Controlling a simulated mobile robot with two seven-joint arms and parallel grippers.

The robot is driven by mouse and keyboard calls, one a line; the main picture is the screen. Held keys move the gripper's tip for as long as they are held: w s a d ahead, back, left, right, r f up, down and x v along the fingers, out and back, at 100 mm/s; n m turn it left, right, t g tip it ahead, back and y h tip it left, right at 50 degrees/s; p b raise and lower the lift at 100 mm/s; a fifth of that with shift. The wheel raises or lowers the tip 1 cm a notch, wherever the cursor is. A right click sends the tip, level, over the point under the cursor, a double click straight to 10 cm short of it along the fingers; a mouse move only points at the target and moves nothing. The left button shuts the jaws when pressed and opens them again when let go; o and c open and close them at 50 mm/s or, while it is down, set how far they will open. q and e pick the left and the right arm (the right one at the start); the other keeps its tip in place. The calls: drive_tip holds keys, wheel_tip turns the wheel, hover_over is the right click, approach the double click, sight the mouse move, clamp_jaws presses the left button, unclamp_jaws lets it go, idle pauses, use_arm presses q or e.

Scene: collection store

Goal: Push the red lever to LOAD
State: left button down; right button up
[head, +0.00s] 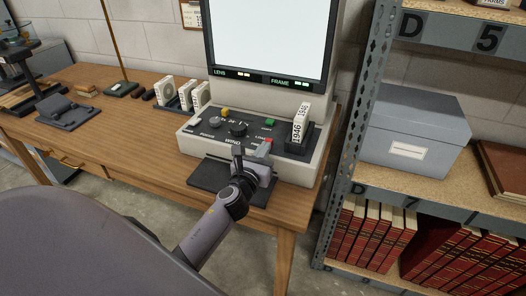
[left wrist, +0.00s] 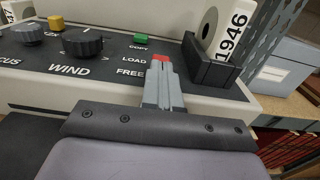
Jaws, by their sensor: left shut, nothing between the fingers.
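The red lever (head: 267,141) is on the dark control panel of the microfilm reader (head: 299,172). Its red end (left wrist: 160,58) shows just beyond my fingertips in the left wrist view, roughly level with the LOAD label and above FREE. The rest of the lever is hidden behind my fingers. My left gripper (head: 263,153) is shut and empty, pointing at the lever from the front. Its closed fingers (left wrist: 161,72) are right at the red end; I cannot tell whether they touch it. My right gripper is not in view.
A WIND knob (left wrist: 83,42), a green button (left wrist: 141,38) and a holder with a 1946 reel box (head: 300,125) stand close around the lever. A metal shelf post (head: 358,120) rises to the right. The wooden desk (head: 150,125) has free room at left.

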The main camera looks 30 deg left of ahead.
use_arm(q)
drive_tip(key=x, duration=0.3)
drive_tip(key=shift+b, duration=0.35)
drive_tip(key=shift+w+a+r, duration=0.1)
drive_tip(key=shift+w+r, duration=0.05)
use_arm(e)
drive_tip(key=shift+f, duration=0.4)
